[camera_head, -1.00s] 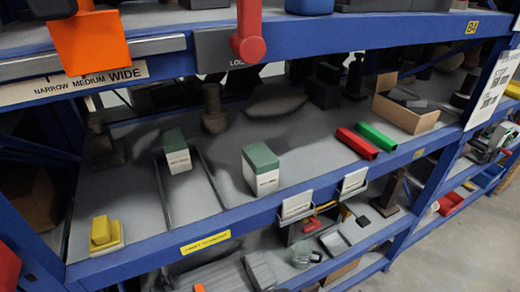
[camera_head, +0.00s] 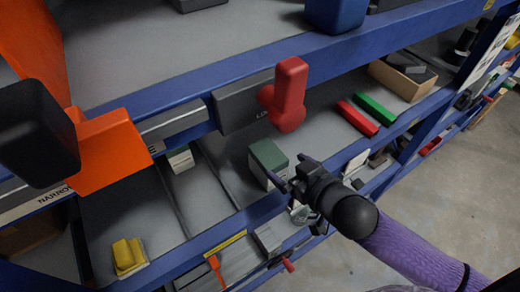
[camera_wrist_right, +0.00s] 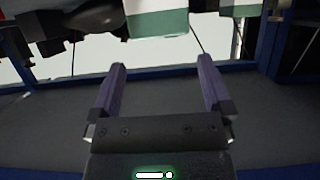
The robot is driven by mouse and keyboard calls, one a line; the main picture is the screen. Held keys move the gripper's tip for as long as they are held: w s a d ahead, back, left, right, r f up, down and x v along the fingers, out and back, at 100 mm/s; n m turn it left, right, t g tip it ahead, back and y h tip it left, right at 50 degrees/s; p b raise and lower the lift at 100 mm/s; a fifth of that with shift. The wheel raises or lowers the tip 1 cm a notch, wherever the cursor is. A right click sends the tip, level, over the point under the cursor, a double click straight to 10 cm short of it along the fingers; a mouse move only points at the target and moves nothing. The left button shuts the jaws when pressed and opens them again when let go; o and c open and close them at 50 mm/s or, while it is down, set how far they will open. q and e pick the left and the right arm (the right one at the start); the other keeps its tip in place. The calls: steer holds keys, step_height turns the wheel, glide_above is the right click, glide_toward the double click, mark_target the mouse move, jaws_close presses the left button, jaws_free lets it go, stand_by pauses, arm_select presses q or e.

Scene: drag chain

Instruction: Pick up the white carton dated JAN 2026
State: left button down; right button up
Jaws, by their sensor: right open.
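Two cartons with green tops and white lower sides stand on the middle shelf. One carton (camera_head: 268,160) is right of centre in the head view. No date is readable on either. My right gripper (camera_head: 287,172) is open and empty at the near lower right side of the nearer carton. In the right wrist view my open fingers (camera_wrist_right: 161,75) point toward a green and white carton (camera_wrist_right: 158,22), with a gap between. Part of another carton (camera_wrist_right: 240,9) shows to its right. My left gripper is not in view.
The blue front rail (camera_head: 205,240) runs below the cartons. A red bar (camera_head: 357,118), a green bar (camera_head: 375,110) and a cardboard box (camera_head: 405,80) lie to the right. A yellow block (camera_head: 128,256) sits at left.

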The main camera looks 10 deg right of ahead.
mark_target(275, 161)
steer(key=x, duration=0.3)
steer(key=f+x, duration=0.1)
steer(key=x, duration=0.3)
steer(key=shift+w+a+f, duration=0.1)
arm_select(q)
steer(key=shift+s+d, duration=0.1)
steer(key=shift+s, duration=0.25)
arm_select(e)
steer(key=c, duration=1.2)
